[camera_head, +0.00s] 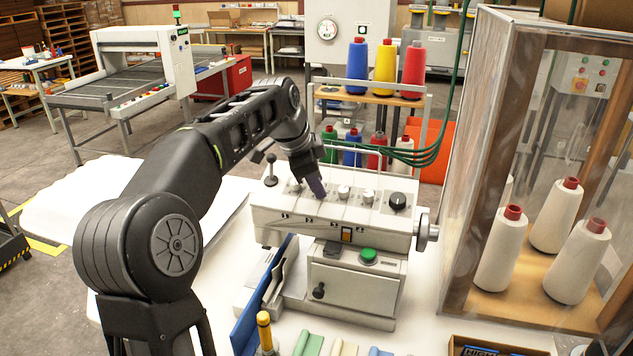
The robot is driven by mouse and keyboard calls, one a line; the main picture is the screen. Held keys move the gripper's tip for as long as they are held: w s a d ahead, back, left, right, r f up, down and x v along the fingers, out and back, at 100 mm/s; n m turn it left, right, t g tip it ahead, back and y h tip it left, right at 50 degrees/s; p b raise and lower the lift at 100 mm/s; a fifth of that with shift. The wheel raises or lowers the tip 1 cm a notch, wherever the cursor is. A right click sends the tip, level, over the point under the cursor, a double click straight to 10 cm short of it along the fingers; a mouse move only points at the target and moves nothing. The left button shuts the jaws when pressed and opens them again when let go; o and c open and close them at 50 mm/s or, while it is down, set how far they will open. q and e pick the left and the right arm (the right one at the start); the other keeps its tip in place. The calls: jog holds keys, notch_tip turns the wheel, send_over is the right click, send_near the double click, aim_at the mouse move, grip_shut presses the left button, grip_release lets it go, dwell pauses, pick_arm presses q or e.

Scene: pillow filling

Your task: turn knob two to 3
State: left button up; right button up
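A white sewing-type machine (330,216) stands on the white table, with a row of small silver knobs along its top. One knob (295,184) shows left of my gripper; two more, a third knob (343,192) and a fourth knob (368,197), show to its right. My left gripper (316,188) points down at the second place in this row and covers the knob there, so its setting is hidden. I cannot tell whether the fingers touch it or are shut on it. My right gripper is not in view.
A clear cabinet (480,180) with white thread cones stands right. A thread rack (368,98) stands behind.

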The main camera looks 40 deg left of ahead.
pick_arm(q)
jog(key=v, duration=0.7)
jog(key=shift+s+r+b, duration=0.2)
jog(key=shift+r+b, duration=0.1)
jog(key=shift+b, duration=0.15)
jog(key=shift+f, duration=0.1)
